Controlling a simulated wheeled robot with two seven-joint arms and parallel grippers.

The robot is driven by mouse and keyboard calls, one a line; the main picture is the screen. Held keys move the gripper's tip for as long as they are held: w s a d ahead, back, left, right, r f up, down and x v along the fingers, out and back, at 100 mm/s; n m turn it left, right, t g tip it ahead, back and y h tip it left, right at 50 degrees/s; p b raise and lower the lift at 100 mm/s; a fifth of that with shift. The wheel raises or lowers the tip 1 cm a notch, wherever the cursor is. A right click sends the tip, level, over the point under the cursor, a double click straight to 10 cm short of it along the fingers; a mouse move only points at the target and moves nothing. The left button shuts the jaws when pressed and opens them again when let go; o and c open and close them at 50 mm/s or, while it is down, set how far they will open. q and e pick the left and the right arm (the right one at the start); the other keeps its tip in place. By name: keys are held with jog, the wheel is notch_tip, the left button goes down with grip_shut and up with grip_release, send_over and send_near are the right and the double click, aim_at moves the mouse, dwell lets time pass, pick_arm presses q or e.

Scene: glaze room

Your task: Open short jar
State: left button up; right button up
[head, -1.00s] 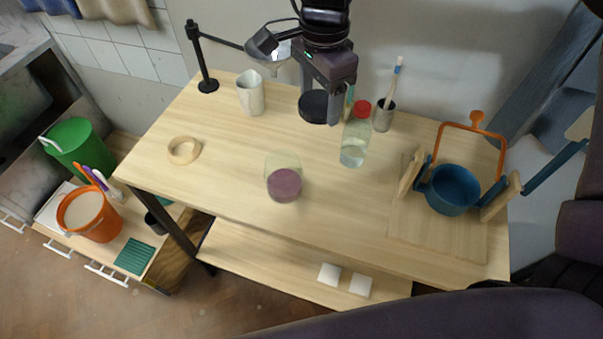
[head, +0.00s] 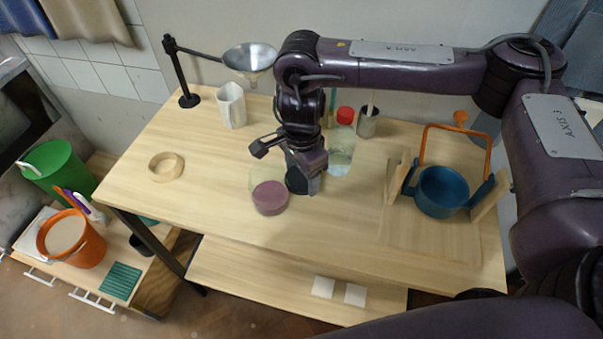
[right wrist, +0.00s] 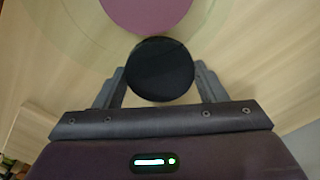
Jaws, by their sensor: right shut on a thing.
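A short clear jar with purple contents (head: 270,198) stands near the middle of the table. Its top looks open in the head view, and its purple disc shows at the top of the right wrist view (right wrist: 147,12). My right gripper (head: 301,184) is shut on a round black lid (right wrist: 160,69), with one finger on each side of it. The lid is just right of the jar in the head view, partly hidden by the gripper. I cannot tell how high it is above the table. My left gripper is not in view.
A red-capped bottle (head: 341,145) and a grey cup (head: 367,122) stand close behind my right gripper. A blue pot (head: 443,192) sits in a wooden stand at the right. A wooden ring (head: 166,167) and a white pitcher (head: 232,106) are at the left. The front table area is clear.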

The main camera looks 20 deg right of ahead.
jog(key=shift+f, duration=0.2)
jog(key=shift+f, duration=0.2)
jog(key=o, duration=1.1)
